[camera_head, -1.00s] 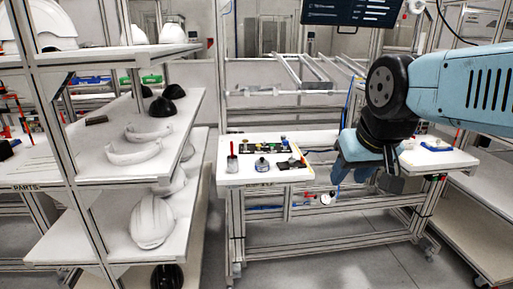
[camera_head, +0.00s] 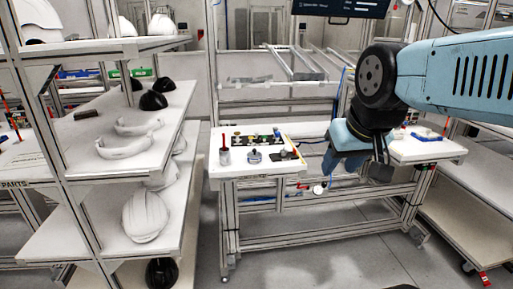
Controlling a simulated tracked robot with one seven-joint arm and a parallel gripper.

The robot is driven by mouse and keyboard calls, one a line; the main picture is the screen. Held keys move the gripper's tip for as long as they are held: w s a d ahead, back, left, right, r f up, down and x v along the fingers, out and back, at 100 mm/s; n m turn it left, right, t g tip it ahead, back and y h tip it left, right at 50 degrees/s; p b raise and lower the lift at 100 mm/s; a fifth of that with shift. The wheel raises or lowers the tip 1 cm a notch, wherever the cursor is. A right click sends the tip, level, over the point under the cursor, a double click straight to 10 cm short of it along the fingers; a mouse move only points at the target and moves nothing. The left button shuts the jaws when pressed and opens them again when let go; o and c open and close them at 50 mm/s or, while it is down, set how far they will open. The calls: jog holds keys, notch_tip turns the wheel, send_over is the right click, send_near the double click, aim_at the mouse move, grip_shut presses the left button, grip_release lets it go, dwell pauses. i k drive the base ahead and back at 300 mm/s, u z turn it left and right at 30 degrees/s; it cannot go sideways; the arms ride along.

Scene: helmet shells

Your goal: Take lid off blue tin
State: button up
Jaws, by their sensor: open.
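A small round tin (camera_head: 254,156), grey-blue in this light, stands on the left part of the white workbench (camera_head: 240,171). It is too small to make out where its lid meets the body. My arm reaches in from the right, and its wrist hangs in front of the bench's middle. My gripper (camera_head: 380,173) shows only as a dark part below the wrist, to the right of the tin and well apart from it. It is open, and I see nothing held in it. Its fingertips are hard to make out.
Beside the tin are a red-handled item (camera_head: 225,153) and a dark board with small parts (camera_head: 284,155). Blue items (camera_head: 427,136) lie at the bench's right end. A shelf rack (camera_head: 110,168) with helmet shells (camera_head: 145,216) stands at left. Floor between rack and bench is clear.

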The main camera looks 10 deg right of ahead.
aim_at(254, 154)
jog(key=u, duration=0.5)
jog(key=i, duration=1.25)
jog(key=z, duration=0.5)
